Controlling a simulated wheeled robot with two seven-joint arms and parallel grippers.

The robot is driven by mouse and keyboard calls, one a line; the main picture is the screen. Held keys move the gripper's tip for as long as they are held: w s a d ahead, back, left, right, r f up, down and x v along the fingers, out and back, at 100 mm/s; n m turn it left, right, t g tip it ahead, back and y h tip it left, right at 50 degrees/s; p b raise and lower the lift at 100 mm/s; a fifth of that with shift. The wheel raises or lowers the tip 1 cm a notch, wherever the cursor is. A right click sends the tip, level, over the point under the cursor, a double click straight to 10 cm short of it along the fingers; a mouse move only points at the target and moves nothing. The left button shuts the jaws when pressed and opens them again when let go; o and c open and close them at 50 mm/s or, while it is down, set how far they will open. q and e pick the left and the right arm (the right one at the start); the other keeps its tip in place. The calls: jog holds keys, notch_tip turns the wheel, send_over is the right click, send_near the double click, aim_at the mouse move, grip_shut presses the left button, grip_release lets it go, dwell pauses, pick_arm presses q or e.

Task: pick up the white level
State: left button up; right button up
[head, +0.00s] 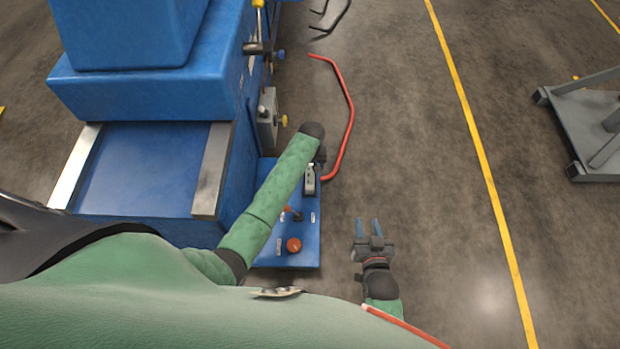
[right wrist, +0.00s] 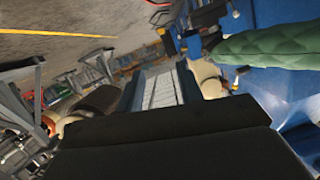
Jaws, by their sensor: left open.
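A small pale grey-white piece with a dark spot (head: 310,180) sits at the right edge of the blue control panel (head: 268,258) in the head view. I cannot tell for sure that it is the white level. My left gripper (head: 320,158) is open, just above and beside this piece. It is dark and mostly hidden by its own wrist, and I cannot tell whether it touches the piece.
The panel has a red-orange button (head: 293,245) and a small lever (head: 297,215). A large blue machine (head: 150,95) stands at the left. A red bent bar (head: 350,110) lies beyond the left hand. A grey stand (head: 590,125) is far right. Floor between is clear.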

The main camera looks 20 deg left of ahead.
pick_arm(q)
jog(key=shift+f, duration=0.45)
jog(key=f, duration=0.1)
jog(key=f+b, duration=0.1)
jog(key=f, duration=0.2)
jog(key=shift+s+a+f, duration=0.1)
jog(key=shift+s+f, duration=0.15)
jog(key=shift+f, duration=0.1)
pick_arm(e)
jog(key=w+r+t, duration=0.2)
jog(key=r+t, duration=0.1)
jog(key=r, duration=0.6)
jog(key=w+r+t+y, duration=0.1)
jog(key=r+t, duration=0.2)
jog(key=r, duration=0.5)
jog(key=shift+w+r+y, duration=0.3)
jog(key=shift+w+r, duration=0.05)
jog(key=shift+d, duration=0.1)
pick_arm(q)
jog(key=c, duration=1.2)
jog(key=shift+r, duration=0.15)
pick_arm(e)
jog(key=shift+f, duration=0.15)
